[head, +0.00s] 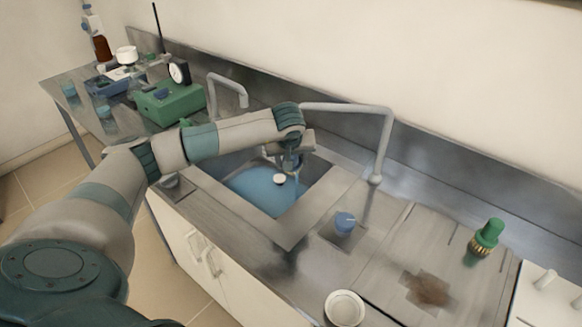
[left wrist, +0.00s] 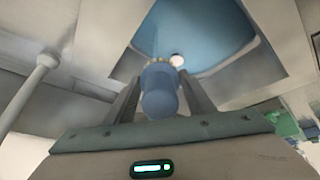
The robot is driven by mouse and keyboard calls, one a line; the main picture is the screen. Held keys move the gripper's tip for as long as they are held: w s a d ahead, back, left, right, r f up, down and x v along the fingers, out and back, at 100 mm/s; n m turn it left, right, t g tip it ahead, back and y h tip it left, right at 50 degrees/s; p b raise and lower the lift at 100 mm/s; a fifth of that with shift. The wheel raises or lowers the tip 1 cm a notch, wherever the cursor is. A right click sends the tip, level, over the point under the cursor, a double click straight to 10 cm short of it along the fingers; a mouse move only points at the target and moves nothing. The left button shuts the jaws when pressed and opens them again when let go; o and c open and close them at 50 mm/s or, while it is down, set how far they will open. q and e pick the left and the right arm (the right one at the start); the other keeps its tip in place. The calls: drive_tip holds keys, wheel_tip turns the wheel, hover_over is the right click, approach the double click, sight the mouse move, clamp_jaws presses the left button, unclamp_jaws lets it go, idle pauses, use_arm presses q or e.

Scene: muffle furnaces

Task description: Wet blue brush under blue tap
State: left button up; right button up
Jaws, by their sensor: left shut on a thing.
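My left gripper (head: 291,152) is over the sink basin and points down. It is shut on the blue brush, whose blue handle (left wrist: 160,92) shows between the fingers in the left wrist view. The sink basin (head: 255,190) is blue inside, with a round white spot (head: 280,179) below the gripper. A grey tap (head: 378,140) rises right of the sink, its spout reaching left behind my wrist. A second grey tap (head: 228,88) stands behind my forearm. No blue colour shows on either tap. My right gripper is not in view.
A green brush (head: 487,237) stands farther right, near a brown stain (head: 428,290). A white bowl (head: 344,307) is at the front edge. A green device (head: 168,103) stands at the back left.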

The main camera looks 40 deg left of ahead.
use_arm(q)
drive_tip(key=shift+w+a+f+b, duration=0.15)
drive_tip(key=shift+w+a+b, duration=0.25)
drive_tip(key=shift+w, duration=0.2)
drive_tip(key=shift+w+a+f+b, duration=0.15)
drive_tip(key=shift+w+a+b, duration=0.15)
drive_tip(key=shift+w, duration=0.25)
drive_tip(key=shift+s+d, duration=0.1)
drive_tip(key=shift+s+d, duration=0.35)
drive_tip(key=shift+s, duration=0.2)
drive_tip(key=shift+s+d, duration=0.3)
drive_tip(key=shift+s, duration=0.25)
drive_tip(key=shift+s+d, duration=0.4)
drive_tip(key=shift+s, duration=0.35)
drive_tip(key=shift+s+d, duration=0.45)
drive_tip(key=shift+s, duration=0.3)
drive_tip(key=shift+s+d, duration=0.4)
drive_tip(key=shift+s, duration=0.35)
drive_tip(key=shift+r+p, duration=0.1)
drive_tip(key=shift+p, duration=0.2)
